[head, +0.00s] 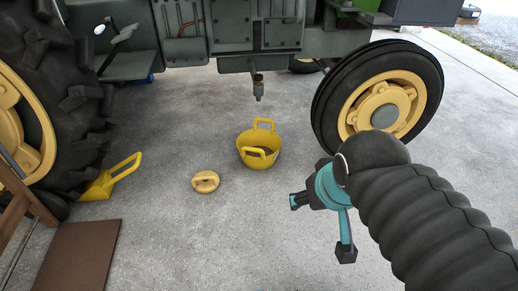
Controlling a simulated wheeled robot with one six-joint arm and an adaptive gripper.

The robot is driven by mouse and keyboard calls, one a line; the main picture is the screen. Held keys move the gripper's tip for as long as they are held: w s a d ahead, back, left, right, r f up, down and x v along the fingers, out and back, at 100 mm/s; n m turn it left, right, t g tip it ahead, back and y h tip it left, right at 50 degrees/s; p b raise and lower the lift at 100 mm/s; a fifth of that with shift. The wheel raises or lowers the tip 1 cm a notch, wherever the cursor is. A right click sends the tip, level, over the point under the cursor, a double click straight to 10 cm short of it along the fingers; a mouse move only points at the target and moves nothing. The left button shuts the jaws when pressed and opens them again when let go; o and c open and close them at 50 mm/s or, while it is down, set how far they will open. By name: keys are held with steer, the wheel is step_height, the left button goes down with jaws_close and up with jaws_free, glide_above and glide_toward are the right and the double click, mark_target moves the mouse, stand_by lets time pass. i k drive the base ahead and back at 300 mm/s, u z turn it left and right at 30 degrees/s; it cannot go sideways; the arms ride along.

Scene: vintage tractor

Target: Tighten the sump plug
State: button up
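The tractor's underside (232,64) spans the top of the head view. A yellow tub (259,157) with two raised handles stands on the floor below and slightly nearer than the fitting. My gripper (321,227), teal with black fingertips, is at the lower right, well apart from both. Its fingers are spread and nothing shows between them.
A yellow round lid-like piece with a handle (205,181) lies left of the tub. A yellow wheel chock (108,181) sits by the large rear tyre (65,85). The front wheel (385,103) stands at right. A brown board (75,258) is at lower left.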

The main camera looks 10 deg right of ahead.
mark_target(258, 78)
steer(key=u, duration=0.05)
steer(key=k, duration=0.45)
steer(key=z, duration=0.35)
steer(key=i, duration=0.65)
steer(key=u, duration=0.75)
steer(key=i, duration=0.5)
steer(key=u, duration=0.6)
